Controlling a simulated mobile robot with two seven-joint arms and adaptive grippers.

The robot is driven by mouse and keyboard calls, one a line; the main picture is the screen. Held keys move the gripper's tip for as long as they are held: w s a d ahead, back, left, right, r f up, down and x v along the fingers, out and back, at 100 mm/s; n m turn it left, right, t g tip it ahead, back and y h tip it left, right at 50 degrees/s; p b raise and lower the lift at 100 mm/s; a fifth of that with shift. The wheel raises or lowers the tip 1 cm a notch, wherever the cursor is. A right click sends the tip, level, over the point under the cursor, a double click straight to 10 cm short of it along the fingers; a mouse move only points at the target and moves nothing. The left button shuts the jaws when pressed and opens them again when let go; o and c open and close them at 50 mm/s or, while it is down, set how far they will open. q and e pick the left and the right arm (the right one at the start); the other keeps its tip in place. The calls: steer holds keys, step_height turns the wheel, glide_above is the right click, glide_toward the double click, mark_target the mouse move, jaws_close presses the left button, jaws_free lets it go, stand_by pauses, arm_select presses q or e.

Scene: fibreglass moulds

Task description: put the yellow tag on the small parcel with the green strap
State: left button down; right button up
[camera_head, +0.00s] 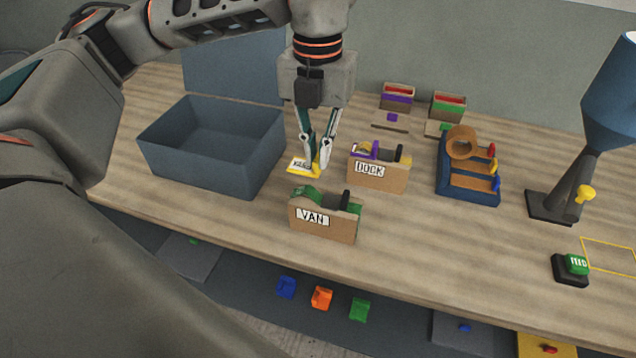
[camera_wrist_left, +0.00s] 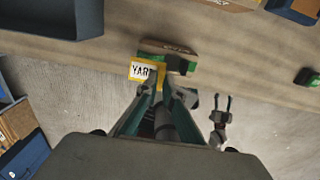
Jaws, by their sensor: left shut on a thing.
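My left gripper (camera_head: 318,168) is shut on the yellow tag (camera_head: 299,166), a yellow-framed white card. The tag also shows in the left wrist view (camera_wrist_left: 143,72), where it reads "YARD" with the last letter unclear. The tag is held above the table, behind a cardboard parcel marked VAN (camera_head: 325,218) with green bands and a black part on top. In the left wrist view, a parcel with green ends (camera_wrist_left: 150,46) lies just beyond the tag, partly covered by it. A two-pronged shape that looks like my right gripper (camera_wrist_left: 222,100) shows there with its prongs apart, empty.
A parcel marked DOCK (camera_head: 378,180) with a purple strap stands close on the right. A large blue-grey bin (camera_head: 205,165) is on the left. The front right tabletop is mostly clear.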

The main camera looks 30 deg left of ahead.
mark_target(317, 158)
arm_select(q)
steer(key=shift+f, duration=3.9)
steer(key=shift+f, duration=0.15)
steer(key=c, duration=2.2)
jaws_free()
step_height(317, 158, up, 12)
steer(key=shift+r, duration=0.2)
steer(key=shift+f, duration=0.1)
